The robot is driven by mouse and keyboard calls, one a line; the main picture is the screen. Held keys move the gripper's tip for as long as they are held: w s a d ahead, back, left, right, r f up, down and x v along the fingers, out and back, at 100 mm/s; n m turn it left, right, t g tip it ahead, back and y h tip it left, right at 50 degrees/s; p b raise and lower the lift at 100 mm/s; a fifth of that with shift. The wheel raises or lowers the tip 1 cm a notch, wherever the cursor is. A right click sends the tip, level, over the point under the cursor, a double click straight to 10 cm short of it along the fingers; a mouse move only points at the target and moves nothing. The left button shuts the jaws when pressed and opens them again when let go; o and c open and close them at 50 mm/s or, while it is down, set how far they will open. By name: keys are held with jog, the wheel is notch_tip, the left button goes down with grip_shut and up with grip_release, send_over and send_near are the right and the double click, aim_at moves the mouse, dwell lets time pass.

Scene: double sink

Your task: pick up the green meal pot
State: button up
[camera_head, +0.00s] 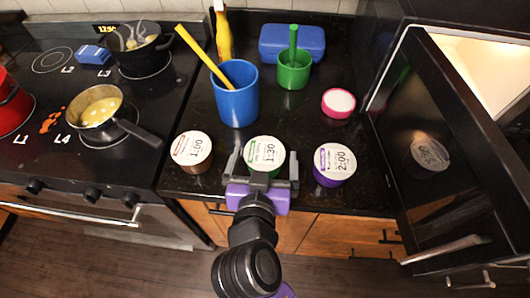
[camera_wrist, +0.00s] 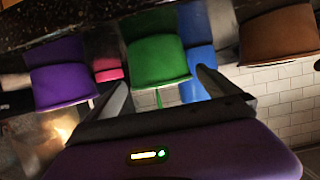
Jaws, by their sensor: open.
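The green meal pot (camera_head: 264,154) stands upright on the counter's front part, with a white lid marked 1:30. In the wrist view the green pot (camera_wrist: 158,60) shows upside down in the middle, ahead of my gripper. My gripper (camera_head: 263,163) is open and empty, its two fingers spread to the left and right of the green pot at its near side. In the wrist view my gripper's fingertips (camera_wrist: 164,76) reach about the pot's lidded end; I cannot tell whether they touch it. The gripper body hides the pot's lower front in the head view.
A brown pot (camera_head: 193,152) stands left and a purple pot (camera_head: 334,164) right, both close by. Behind are a blue cup (camera_head: 237,93), a green cup (camera_head: 294,70) and a pink-rimmed bowl (camera_head: 338,103). An open dark door (camera_head: 440,130) bounds the right, the stove (camera_head: 60,130) the left.

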aim_at(264, 152)
jog(key=p+x, duration=0.1)
jog(key=x, duration=0.2)
jog(key=shift+w, duration=0.4)
jog(key=shift+w+a+f, duration=0.1)
jog(key=shift+w+f, duration=0.15)
jog(key=shift+w, duration=0.3)
jog(key=shift+c, duration=0.4)
jog(key=c, duration=1.5)
jog(key=shift+r, duration=0.1)
jog(key=shift+c, duration=0.8)
